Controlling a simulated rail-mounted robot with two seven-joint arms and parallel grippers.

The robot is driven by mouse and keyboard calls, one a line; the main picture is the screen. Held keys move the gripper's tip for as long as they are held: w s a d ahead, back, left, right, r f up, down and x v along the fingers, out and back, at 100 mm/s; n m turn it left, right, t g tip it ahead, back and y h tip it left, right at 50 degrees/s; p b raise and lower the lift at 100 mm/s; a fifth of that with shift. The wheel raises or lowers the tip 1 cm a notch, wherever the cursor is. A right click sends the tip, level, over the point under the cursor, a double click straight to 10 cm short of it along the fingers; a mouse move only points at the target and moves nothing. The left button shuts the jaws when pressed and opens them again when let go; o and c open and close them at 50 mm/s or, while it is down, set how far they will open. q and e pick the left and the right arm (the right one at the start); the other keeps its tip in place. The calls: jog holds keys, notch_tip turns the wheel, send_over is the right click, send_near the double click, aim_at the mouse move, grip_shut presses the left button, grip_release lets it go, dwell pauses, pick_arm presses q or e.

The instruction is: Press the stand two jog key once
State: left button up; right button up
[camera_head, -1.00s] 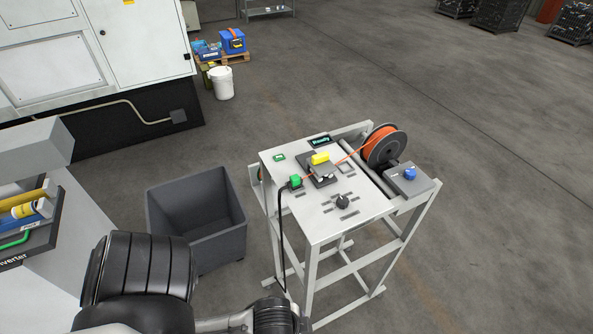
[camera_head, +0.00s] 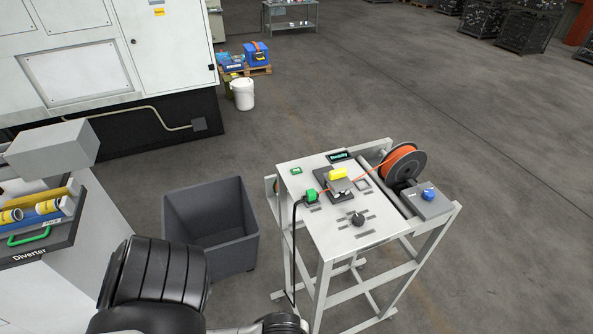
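A grey metal stand (camera_head: 330,235) is right of centre, with a lit display reading "Ready" (camera_head: 338,156) at its back edge. On its top are a green button or plug (camera_head: 311,196) with a black cable, a yellow part (camera_head: 337,174) on a dark block, and a black knob (camera_head: 358,219). A blue button (camera_head: 428,194) sits on a grey box at the stand's right side. I cannot tell which of these is the stand two jog key. Part of my arm shows at the bottom left; neither gripper is in view.
An orange cable reel (camera_head: 403,164) stands at the stand's back right. A dark open bin (camera_head: 212,253) is on the floor left of the stand. A unit labelled "Diverter" (camera_head: 30,256) is at the left edge. The floor to the right is clear.

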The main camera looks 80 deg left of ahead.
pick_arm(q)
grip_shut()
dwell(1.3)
